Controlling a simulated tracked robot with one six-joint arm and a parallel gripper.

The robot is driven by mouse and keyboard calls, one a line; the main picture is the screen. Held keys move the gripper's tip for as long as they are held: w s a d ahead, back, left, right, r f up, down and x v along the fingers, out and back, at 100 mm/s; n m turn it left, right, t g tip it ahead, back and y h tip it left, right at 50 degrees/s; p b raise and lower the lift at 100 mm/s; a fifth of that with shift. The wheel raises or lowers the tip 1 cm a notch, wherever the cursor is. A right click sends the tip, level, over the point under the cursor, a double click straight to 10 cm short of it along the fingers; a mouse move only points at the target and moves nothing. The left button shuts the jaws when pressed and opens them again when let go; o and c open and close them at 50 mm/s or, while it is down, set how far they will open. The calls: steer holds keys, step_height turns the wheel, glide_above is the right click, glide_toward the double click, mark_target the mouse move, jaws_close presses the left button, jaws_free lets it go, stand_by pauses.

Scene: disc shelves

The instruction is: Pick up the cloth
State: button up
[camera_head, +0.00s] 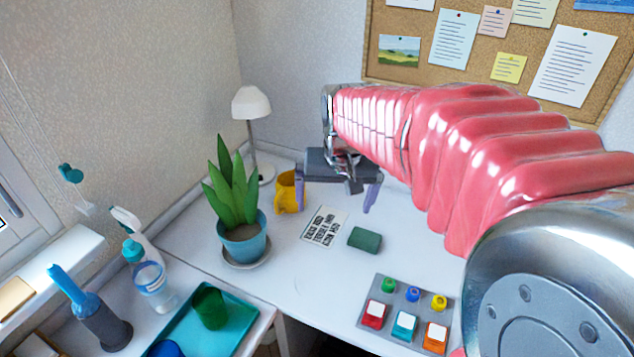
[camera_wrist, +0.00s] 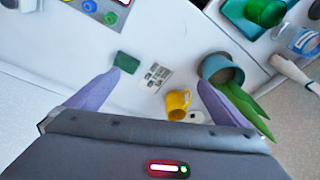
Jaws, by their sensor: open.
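A small dark green pad (camera_head: 365,239), which looks like the cloth, lies flat on the white desk, right of a printed card. It also shows in the wrist view (camera_wrist: 127,62), just beyond the tip of the left finger. My gripper (camera_head: 335,192) is open and empty, with its purple fingers spread above the back of the desk. In the wrist view my gripper (camera_wrist: 157,82) spans the printed card and yellow mug, with the green pad at its left side. The pad is in full view and apart from the fingers in the head view.
The printed card (camera_head: 325,226) lies beside the pad. A yellow mug (camera_head: 287,196), potted plant (camera_head: 240,236) and white lamp (camera_head: 251,105) stand to the left. A grey tray of coloured bottles (camera_head: 385,333) is in front. A teal tray (camera_head: 240,310) holds a green cup.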

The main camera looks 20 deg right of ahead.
steer(key=w+d+f+m+g, duration=0.1)
steer(key=w+d+f+m, duration=0.1)
steer(key=w+d+f, duration=0.45)
steer(key=m+g, duration=0.2)
steer(key=m, duration=0.1)
glide_above(364, 237)
step_height(364, 237, down, 9)
steer(key=shift+s+r+y, duration=0.15)
steer(key=shift+y, duration=0.15)
steer(key=shift+f, duration=4.3)
steer(key=shift+f, duration=2.65)
steer(key=shift+c, duration=0.4)
